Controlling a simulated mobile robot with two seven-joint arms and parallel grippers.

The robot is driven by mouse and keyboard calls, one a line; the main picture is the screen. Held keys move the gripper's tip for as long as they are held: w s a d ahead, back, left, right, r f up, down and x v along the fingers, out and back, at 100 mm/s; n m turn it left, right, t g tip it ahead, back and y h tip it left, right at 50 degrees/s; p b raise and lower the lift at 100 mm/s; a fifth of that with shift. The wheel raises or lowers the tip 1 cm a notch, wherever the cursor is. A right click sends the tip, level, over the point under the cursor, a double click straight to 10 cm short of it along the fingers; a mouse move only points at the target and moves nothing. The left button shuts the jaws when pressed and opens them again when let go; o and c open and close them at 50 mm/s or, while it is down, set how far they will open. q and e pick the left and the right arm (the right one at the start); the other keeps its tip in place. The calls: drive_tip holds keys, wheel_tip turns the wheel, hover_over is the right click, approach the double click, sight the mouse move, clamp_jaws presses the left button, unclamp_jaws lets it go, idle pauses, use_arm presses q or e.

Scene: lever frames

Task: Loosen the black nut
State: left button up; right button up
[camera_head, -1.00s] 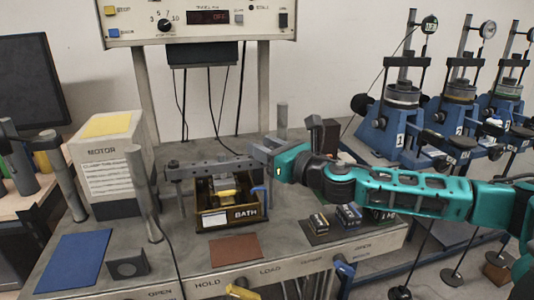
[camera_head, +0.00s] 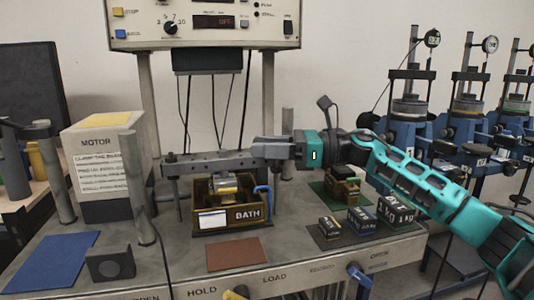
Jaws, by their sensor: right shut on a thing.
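A small dark knob (camera_head: 170,157) stands at the bar's left end. My right gripper (camera_head: 262,152) reaches in from the right, nearly level, and is shut at the bar's right end. It appears to hold the black nut there, but the fingers hide the nut, so I cannot see how it sits in the jaws. A brass-coloured part (camera_head: 226,187) sits inside the box under the bar. My left gripper is not in view.
A motor housing (camera_head: 103,150) and grey posts (camera_head: 133,175) stand left of the box. Several dark weights (camera_head: 362,218) lie on a mat at right. A control panel (camera_head: 205,25) is above. Blue test frames (camera_head: 405,140) stand behind my right arm.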

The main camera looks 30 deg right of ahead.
drive_tip(key=shift+r+n+g, duration=0.15)
drive_tip(key=shift+n+g, duration=0.15)
drive_tip(key=shift+g, duration=0.1)
drive_tip(key=o, duration=1)
drive_tip(key=shift+s, duration=0.1)
drive_tip(key=shift+s+d+f, duration=0.2)
drive_tip(key=shift+d, duration=0.2)
drive_tip(key=shift+b+v, duration=1.55)
drive_tip(key=shift+v, duration=4.4)
drive_tip(key=shift+f, duration=0.1)
